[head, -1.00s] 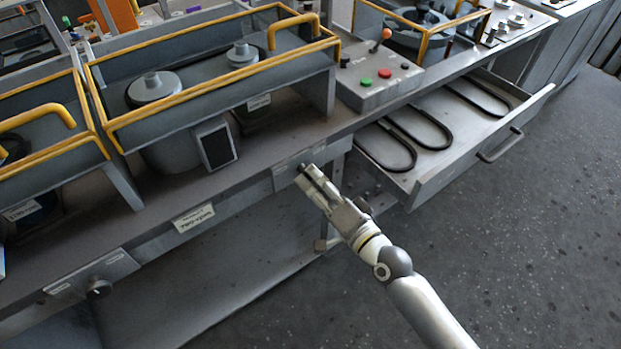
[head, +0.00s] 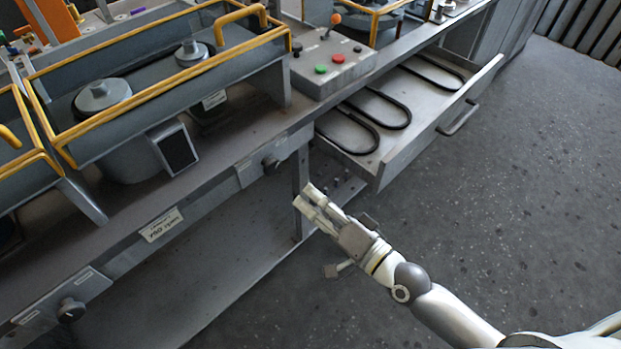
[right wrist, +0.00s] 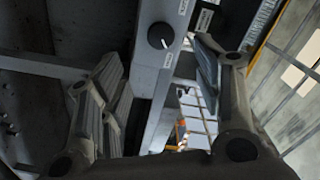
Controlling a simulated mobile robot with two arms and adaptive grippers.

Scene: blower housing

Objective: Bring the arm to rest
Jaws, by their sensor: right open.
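My right gripper (head: 318,203) is open and empty, in front of the bench, below its front edge and to the left of the open drawer. In the right wrist view its fingers (right wrist: 165,100) stand apart with nothing held between them. A dark knob (head: 271,165) on a plate on the bench front is up and left of the gripper in the head view, apart from it. A dark knob also shows in the right wrist view (right wrist: 160,36), beyond the fingers. My left gripper is not in view.
An open drawer (head: 398,160) holding several black belts (head: 378,108) juts out from the bench. A control box (head: 334,66) with green and red buttons sits above. Yellow-railed housings (head: 160,85) stand on the bench. Another knob (head: 70,310) is at lower left. Grey floor (head: 540,200) is clear at right.

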